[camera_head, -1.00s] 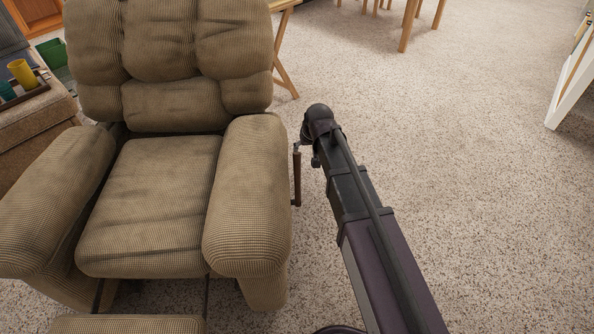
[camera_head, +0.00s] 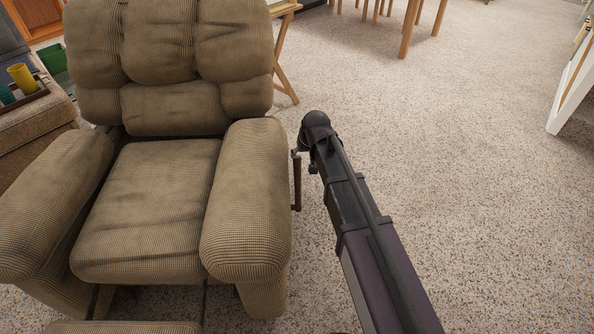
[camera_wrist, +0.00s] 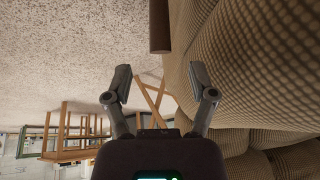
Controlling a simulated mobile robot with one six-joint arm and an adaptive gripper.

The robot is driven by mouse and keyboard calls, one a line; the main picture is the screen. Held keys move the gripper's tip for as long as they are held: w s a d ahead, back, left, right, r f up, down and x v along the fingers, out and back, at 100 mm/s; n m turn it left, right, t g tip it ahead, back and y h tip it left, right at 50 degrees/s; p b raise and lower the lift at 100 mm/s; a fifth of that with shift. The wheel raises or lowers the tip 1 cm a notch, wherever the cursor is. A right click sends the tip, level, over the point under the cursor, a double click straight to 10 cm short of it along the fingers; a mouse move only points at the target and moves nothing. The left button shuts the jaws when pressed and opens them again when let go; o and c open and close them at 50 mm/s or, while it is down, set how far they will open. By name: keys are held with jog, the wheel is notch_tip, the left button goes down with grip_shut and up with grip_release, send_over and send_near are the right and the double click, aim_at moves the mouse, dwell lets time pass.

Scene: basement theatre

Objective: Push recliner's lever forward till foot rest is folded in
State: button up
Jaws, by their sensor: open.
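The tan corduroy recliner (camera_head: 150,210) fills the left of the head view. Its foot rest (camera_head: 125,327) shows at the bottom edge, out in front of the seat and mostly cut off. The brown lever (camera_head: 297,185) stands upright beside the recliner's armrest on the right. The lever (camera_wrist: 160,28) also shows at the top of the wrist view, beyond the fingertips. My gripper (camera_wrist: 160,78) is open and empty, with the lever ahead of the gap between its fingers and apart from them. In the head view my arm's end is just right of the lever and hides the gripper.
A folding wooden table (camera_head: 284,60) stands behind the recliner. Table legs (camera_head: 410,28) are at the back. A sofa with a tray (camera_head: 22,95) and cups is at the left. A white-framed piece (camera_head: 570,90) stands at far right. Open carpet lies right of my arm.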

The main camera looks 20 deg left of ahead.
aim_at(298, 165)
jog(key=shift+b+x, duration=5.2)
jog(key=shift+x, duration=0.7)
grip_shut()
